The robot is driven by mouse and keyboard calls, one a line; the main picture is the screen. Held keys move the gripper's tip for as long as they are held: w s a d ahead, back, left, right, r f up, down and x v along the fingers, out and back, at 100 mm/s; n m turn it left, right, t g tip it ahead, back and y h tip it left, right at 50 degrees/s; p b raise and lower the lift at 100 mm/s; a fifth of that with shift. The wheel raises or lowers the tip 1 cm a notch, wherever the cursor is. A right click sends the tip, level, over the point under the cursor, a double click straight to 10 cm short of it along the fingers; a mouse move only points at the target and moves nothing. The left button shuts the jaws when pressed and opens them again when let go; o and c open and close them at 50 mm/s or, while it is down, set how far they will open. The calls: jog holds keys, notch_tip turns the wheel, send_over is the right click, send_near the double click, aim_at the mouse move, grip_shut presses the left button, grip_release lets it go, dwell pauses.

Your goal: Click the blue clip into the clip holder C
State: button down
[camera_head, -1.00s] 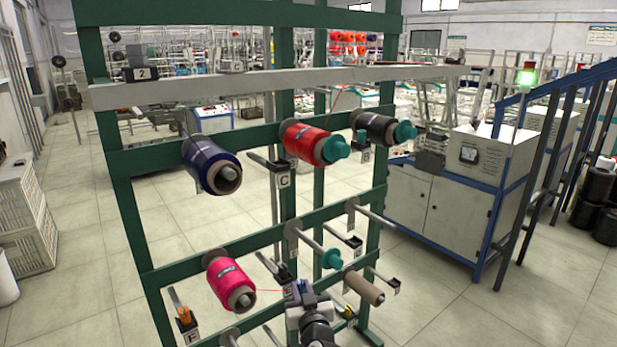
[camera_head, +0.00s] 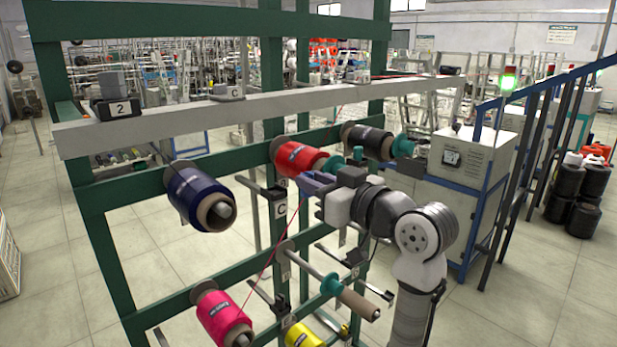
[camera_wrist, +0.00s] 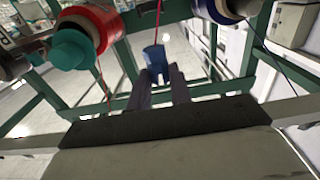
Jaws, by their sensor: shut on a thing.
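The blue clip (camera_wrist: 154,62) stands between my gripper's fingers in the wrist view. My gripper (camera_wrist: 158,80) is shut on it. In the head view my gripper (camera_head: 308,184) reaches in from the right, just below the red spool, and I cannot clearly tell the clip from the fingers. A red thread (camera_head: 270,257) runs from the pink spool up towards my gripper.
The red spool (camera_head: 298,157) and black spool (camera_head: 367,142) with teal cones are above and behind my gripper. The blue spool (camera_head: 202,195) is left. Below are the pink spool (camera_head: 222,318), yellow spool (camera_head: 303,336) and a bare tan tube (camera_head: 358,304). A grey rail (camera_head: 200,120) crosses above.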

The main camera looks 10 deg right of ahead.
jog(key=x, duration=0.7)
jog(key=shift+w+p, duration=0.15)
jog(key=shift+p, duration=0.15)
jog(key=shift+a, duration=0.1)
jog(key=shift+x, duration=1.5)
jog(key=shift+f, duration=0.15)
jog(key=shift+f+b, duration=1.1)
jog(key=shift+f, duration=0.45)
jog(key=c, duration=1.2)
grip_release()
jog(key=b+v, duration=0.4)
jog(key=v, duration=1)
jog(key=shift+r, duration=0.1)
